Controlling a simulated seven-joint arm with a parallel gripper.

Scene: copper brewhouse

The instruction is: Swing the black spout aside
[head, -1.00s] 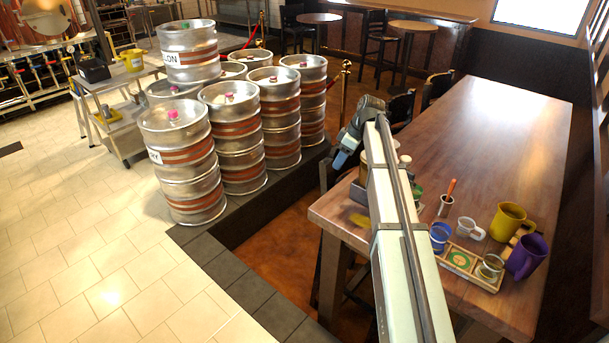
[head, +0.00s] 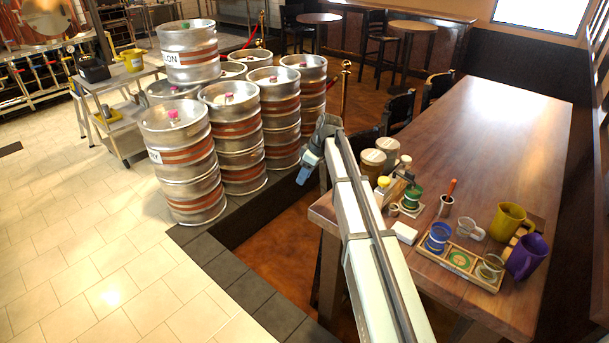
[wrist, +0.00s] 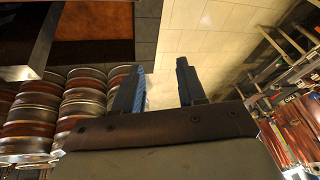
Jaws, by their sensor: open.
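I cannot make out a black spout for certain in either view. My gripper (head: 308,165) is at the far end of my arm in the head view, off the left edge of the wooden table and near the kegs. In the wrist view my gripper (wrist: 156,88) has its two fingers apart, with nothing between them but pale floor tiles beyond. It touches nothing that I can see.
Stacked steel kegs (head: 180,160) stand left of my gripper on a dark ledge. The wooden table (head: 490,130) holds jars, mugs and a coaster tray (head: 460,262). A tap rack (head: 30,80) and a cart (head: 120,110) are at the far left. Tiled floor is open.

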